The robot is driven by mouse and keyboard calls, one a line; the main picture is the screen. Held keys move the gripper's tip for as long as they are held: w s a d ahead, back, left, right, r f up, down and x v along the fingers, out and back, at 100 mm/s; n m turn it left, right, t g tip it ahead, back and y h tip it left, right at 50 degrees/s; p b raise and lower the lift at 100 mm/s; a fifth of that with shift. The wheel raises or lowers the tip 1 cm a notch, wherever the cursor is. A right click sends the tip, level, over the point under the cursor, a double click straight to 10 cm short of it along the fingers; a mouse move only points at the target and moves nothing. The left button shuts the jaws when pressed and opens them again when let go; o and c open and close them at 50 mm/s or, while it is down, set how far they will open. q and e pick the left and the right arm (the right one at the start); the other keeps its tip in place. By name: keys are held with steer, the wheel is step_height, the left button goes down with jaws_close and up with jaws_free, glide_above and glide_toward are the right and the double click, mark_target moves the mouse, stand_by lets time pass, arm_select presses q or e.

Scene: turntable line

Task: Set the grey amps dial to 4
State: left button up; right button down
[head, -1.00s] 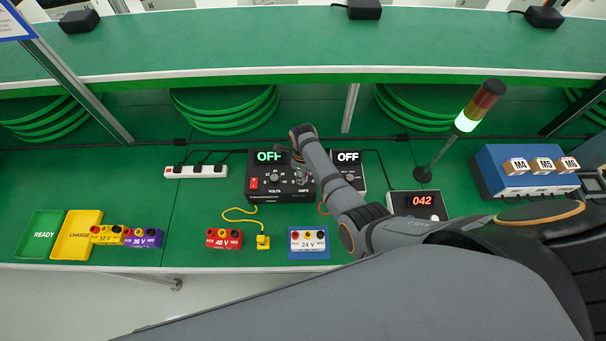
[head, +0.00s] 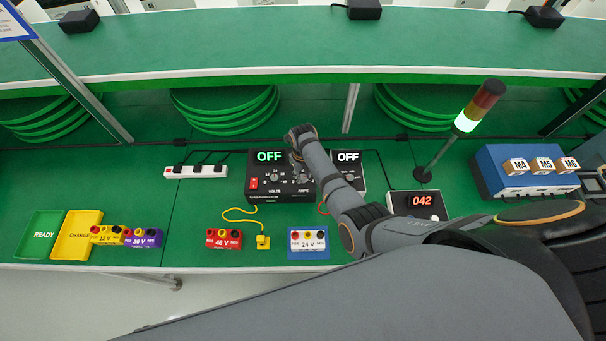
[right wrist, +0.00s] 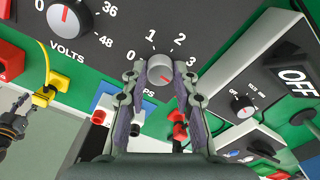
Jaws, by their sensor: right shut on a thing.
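The grey amps dial (right wrist: 160,70) sits on the front of the black power supply (head: 262,190), right of the volts dial (right wrist: 66,18). My right gripper (right wrist: 160,76) is shut on the amps dial, one finger on each side. Numbers 0, 1, 2 and 3 show around it; no 4 shows, and the right finger covers part of the panel there. A red mark shows on the dial, but I cannot tell its exact setting. In the head view, my right gripper (head: 301,176) partly hides the dial. A dark part like my left gripper (right wrist: 14,118) shows at the wrist view's left edge.
The supply display reads OFF, as does the smaller box (head: 348,172) close on the right. A red switch (head: 253,183) is left of the volts dial. A yellow plug (head: 263,242), a red 48 V pack (head: 223,239) and a 24 V pack (head: 308,239) stand in front.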

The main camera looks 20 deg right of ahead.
mark_target(303, 177)
stand_by(0.4)
steer(key=c, duration=1)
jaws_free()
steer(key=shift+c, duration=0.2)
steer(key=shift+r, duration=0.1)
step_height(303, 177, up, 12)
